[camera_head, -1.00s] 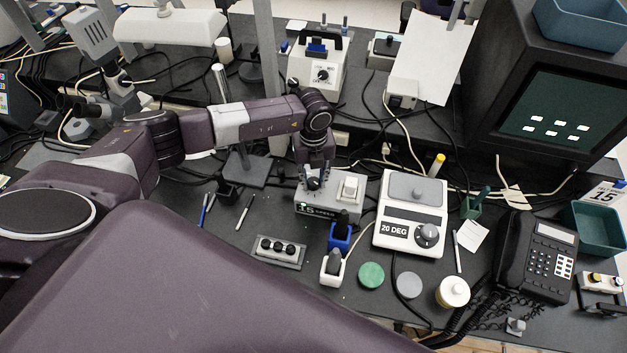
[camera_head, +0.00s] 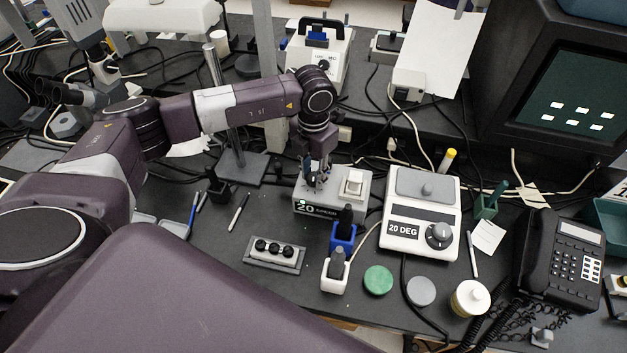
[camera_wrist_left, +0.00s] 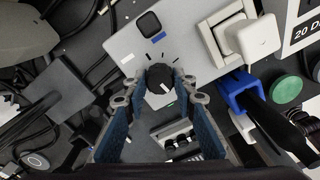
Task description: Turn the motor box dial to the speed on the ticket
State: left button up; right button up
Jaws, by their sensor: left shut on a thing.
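The grey motor box (camera_head: 354,206) stands on the bench in the middle of the head view. Its front label (camera_head: 315,209) reads 20, with smaller lettering that looks like "SPEED". My left gripper (camera_head: 317,179) points down at its top and is shut on the black dial. In the left wrist view the dial (camera_wrist_left: 160,79) sits between the two fingertips, its white pointer mark visible and short tick marks around it. A white paper slip (camera_head: 488,237) lies on the right; its writing is too small to read. My right gripper is not in view.
A white switch block (camera_head: 353,184) sits beside the dial on the box. A blue holder (camera_head: 343,237) stands just in front. The white hot plate (camera_head: 424,205) reading 20 DEG is to the right, the black phone (camera_head: 549,255) further right. A metal stand (camera_head: 240,165) is left.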

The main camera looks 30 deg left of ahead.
aim_at(314, 176)
pick_arm(q)
jog(key=m+b, duration=0.2)
jog(key=shift+w+f+m, duration=0.1)
jog(key=shift+f+m, duration=0.05)
jog(key=shift+m, duration=0.15)
jog(key=shift+r+m+b, duration=0.2)
jog(key=shift+m+b, duration=1.15)
jog(key=shift+m, duration=0.15)
jog(key=o, duration=1.2)
jog(key=shift+c, duration=0.2)
notch_tip(314, 176, up, 12)
